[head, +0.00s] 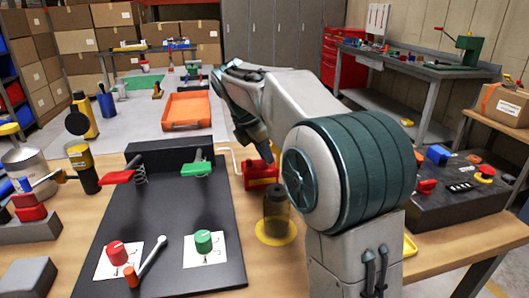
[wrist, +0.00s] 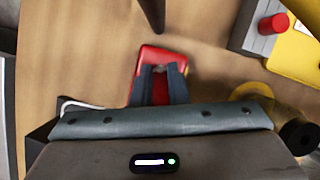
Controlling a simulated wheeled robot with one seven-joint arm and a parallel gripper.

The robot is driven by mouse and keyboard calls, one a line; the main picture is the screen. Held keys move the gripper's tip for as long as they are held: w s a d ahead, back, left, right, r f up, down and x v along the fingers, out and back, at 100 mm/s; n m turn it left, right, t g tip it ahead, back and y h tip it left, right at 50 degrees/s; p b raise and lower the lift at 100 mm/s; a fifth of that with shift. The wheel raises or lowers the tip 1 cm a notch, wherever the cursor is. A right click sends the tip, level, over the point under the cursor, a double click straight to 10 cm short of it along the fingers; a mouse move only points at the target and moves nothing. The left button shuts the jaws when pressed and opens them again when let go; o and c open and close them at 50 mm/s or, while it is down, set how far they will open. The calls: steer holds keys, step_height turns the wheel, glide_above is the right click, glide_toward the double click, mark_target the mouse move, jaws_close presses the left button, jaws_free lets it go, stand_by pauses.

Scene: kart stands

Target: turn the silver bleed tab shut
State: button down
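A red block-shaped unit (head: 262,183) stands on the wooden bench behind my forearm, with a thin white pipe beside it. In the wrist view the red unit (wrist: 152,52) lies right at my fingertips. My gripper (wrist: 162,70) points down at it, its two dark fingers a small gap apart with red showing between them. A small grey, silvery piece (wrist: 161,69) shows at the fingertips, probably the bleed tab. Whether the fingers touch or hold it cannot be told. In the head view my gripper is just above the red unit, and the tab is not made out.
A dark cylinder (head: 277,207) on a yellow disc stands close by in front. A black panel (head: 170,225) with red and green levers and knobs lies to the left. A dark control box (head: 458,195) is at right. An orange tray (head: 186,111) is behind.

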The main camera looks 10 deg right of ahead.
steer(key=shift+r, duration=0.1)
steer(key=m+p, duration=0.1)
steer(key=p, duration=0.1)
steer(key=shift+r+p, duration=0.2)
steer(key=shift+p, duration=0.1)
steer(key=m+g+p, duration=0.1)
steer(key=m+p, duration=0.1)
steer(key=p, duration=0.2)
steer(key=shift+w, duration=0.15)
steer(key=shift+f+m+g+p, duration=0.2)
steer(key=shift+m+g+p, duration=0.1)
steer(key=shift+m+p, duration=0.35)
steer(key=c, duration=1.4)
jaws_free()
steer(key=shift+f, duration=0.1)
steer(key=shift+a, duration=0.1)
steer(key=p+v, duration=0.3)
steer(key=v, duration=1)
steer(key=shift+a+r, duration=0.3)
steer(key=shift+r, duration=0.05)
